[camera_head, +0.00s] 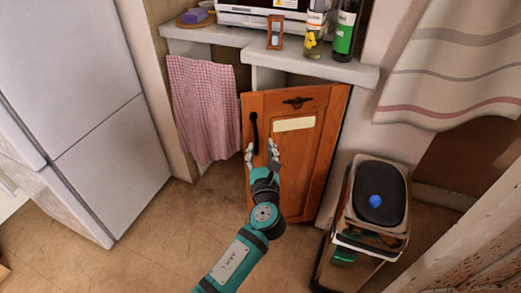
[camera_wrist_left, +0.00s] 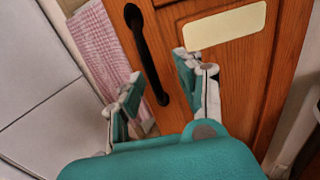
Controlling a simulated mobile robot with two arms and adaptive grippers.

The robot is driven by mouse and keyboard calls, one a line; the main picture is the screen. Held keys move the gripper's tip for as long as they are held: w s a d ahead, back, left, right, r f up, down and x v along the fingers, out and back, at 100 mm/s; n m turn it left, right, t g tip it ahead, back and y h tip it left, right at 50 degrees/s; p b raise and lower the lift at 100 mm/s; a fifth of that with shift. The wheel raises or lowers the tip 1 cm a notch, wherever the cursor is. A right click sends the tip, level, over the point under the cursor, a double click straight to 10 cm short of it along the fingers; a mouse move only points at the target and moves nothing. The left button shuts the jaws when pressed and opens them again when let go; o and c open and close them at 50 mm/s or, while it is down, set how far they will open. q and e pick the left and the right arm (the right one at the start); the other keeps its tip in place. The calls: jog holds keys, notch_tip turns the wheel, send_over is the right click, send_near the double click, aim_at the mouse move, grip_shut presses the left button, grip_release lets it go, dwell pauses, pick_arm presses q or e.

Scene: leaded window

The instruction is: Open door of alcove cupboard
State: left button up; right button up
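The alcove cupboard door (camera_head: 305,165) is orange-brown wood with a pale blank label (camera_head: 294,124) and a dark catch near its top. It stands slightly skewed under the shelf; how far it is ajar I cannot tell. Its black upright handle (camera_head: 254,132) is at the left edge. The handle also shows in the left wrist view (camera_wrist_left: 146,52). My left gripper (camera_head: 261,152) is open in front of the door. In the left wrist view its fingers (camera_wrist_left: 158,80) are spread, with the handle's lower part seen between them. Contact with the handle is not clear. My right gripper is not in view.
A checked pink cloth (camera_head: 205,108) hangs left of the door. A grey fridge (camera_head: 85,110) stands further left. A bin (camera_head: 375,205) with a blue item on its lid stands right. Bottles and a small hourglass sit on the shelf (camera_head: 325,67). Bare floor lies front left.

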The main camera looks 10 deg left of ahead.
pick_arm(q)
jog(key=v, duration=1.1)
jog(key=shift+s, duration=0.4)
